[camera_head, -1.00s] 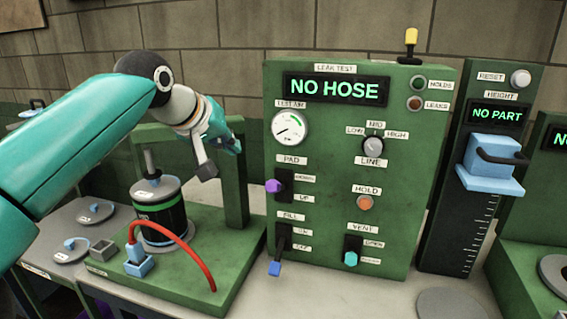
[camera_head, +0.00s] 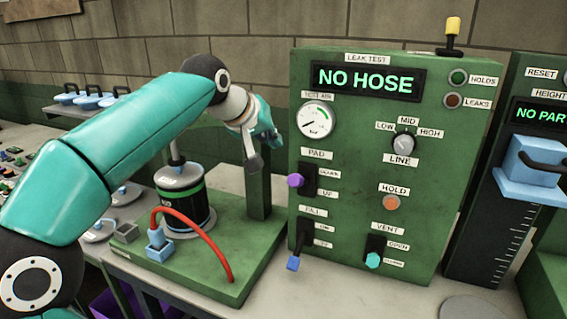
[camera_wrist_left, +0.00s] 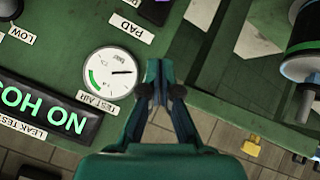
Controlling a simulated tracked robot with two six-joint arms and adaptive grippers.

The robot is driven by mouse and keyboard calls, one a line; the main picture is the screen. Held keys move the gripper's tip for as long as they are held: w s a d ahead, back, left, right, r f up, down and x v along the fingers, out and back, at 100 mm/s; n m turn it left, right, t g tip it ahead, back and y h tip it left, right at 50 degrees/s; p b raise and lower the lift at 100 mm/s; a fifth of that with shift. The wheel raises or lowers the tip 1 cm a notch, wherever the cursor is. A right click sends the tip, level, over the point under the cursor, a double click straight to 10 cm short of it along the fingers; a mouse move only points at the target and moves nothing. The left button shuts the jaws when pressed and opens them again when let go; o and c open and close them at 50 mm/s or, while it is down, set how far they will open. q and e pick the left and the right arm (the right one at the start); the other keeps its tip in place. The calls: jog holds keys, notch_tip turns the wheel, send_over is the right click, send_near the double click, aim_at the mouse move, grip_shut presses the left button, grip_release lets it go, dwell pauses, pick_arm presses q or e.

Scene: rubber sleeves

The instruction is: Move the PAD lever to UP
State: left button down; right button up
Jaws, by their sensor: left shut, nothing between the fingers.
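The PAD lever, with its purple knob (camera_head: 295,181), sits in a black slot on the left of the green leak test panel (camera_head: 350,245). DOWN is labelled at the slot's top and UP at its bottom. The knob sticks out and looks nearer the DOWN end; its exact angle is hard to tell. My left gripper (camera_head: 272,142) is shut and empty, left of the test air gauge and above the PAD lever. In the left wrist view its closed fingertips (camera_wrist_left: 157,78) show beside the gauge; the PAD label (camera_wrist_left: 128,25) is near the top edge. My right gripper is out of view.
Below PAD is the FILL lever with a blue knob (camera_head: 293,263); the VENT lever has a teal knob (camera_head: 373,260). The test air gauge (camera_head: 315,119) is close to my gripper. Left stand a green post (camera_head: 259,190), a black canister (camera_head: 183,207) and a red hose (camera_head: 215,240).

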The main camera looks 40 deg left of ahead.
pick_arm(q)
send_over(289, 176)
jog(key=w+a, duration=0.2)
jog(key=a, duration=0.1)
notch_tip(289, 176, down, 4)
jog(key=shift+s+d+f, duration=0.4)
jog(key=shift+d+f, duration=0.25)
jog(key=shift+f, duration=0.15)
jog(key=shift+s+d+f, duration=0.35)
jog(key=shift+d+f, duration=0.25)
jog(key=shift+f, duration=0.2)
